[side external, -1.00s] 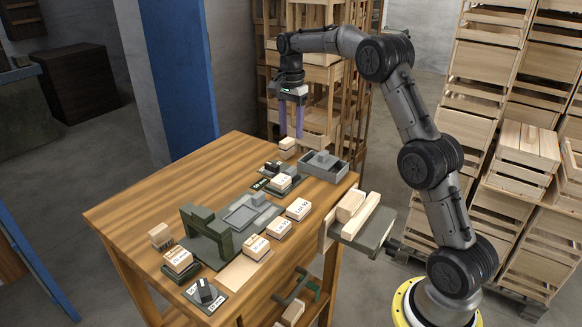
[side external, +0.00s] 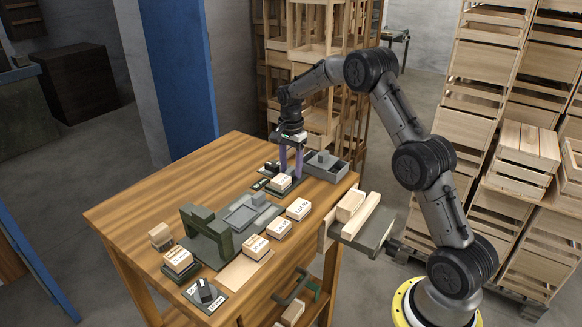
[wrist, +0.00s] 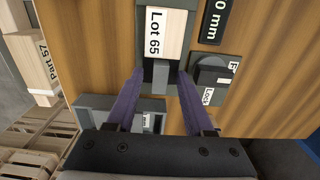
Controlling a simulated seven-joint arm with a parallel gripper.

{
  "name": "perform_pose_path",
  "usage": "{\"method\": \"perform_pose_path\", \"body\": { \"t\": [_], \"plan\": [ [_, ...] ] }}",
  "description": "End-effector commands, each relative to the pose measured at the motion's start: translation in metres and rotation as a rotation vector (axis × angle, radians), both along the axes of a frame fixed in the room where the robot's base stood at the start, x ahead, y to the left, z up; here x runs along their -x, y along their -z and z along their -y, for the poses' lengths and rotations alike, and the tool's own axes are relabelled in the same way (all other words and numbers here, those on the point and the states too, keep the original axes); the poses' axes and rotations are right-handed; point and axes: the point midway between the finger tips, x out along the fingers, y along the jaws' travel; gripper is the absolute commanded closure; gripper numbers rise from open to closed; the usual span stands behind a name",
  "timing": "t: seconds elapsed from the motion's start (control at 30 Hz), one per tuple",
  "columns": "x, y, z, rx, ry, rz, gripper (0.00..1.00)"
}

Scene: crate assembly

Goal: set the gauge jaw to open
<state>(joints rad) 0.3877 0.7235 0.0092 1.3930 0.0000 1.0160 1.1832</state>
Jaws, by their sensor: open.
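The gauge (side external: 268,190) is a dark fixture toward the back of the wooden bench. A pale block marked Lot 65 (wrist: 165,35) sits on it, and the block also shows in the side view (side external: 280,182). A grey jaw piece (wrist: 161,74) lies at the near end of that block in the wrist view. My gripper (wrist: 160,76) is open, with its purple fingers on either side of the jaw piece; I cannot tell whether they touch it. In the side view my gripper (side external: 291,174) points down at the gauge, partly hiding it.
A knob (wrist: 212,75) with a Lock label and a display ending in 0 mm (wrist: 214,20) are right of the fingers. A grey tray (side external: 338,177) stands close by. Several labelled blocks and a green fixture (side external: 205,237) occupy the bench front. The bench's left side is clear.

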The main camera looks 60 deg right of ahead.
Motion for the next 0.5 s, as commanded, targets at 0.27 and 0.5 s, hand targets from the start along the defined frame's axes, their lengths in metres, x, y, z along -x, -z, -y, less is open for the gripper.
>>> {"method": "perform_pose_path", "body": {
  "t": [0.27, 0.5],
  "plan": [
    [0.0, -0.0001, 0.0, 0.0, 0.0, 0.0, 0.67],
    [0.0, -0.0004, 0.0, 0.0, 0.0, 0.0, 1.0]
  ]
}}
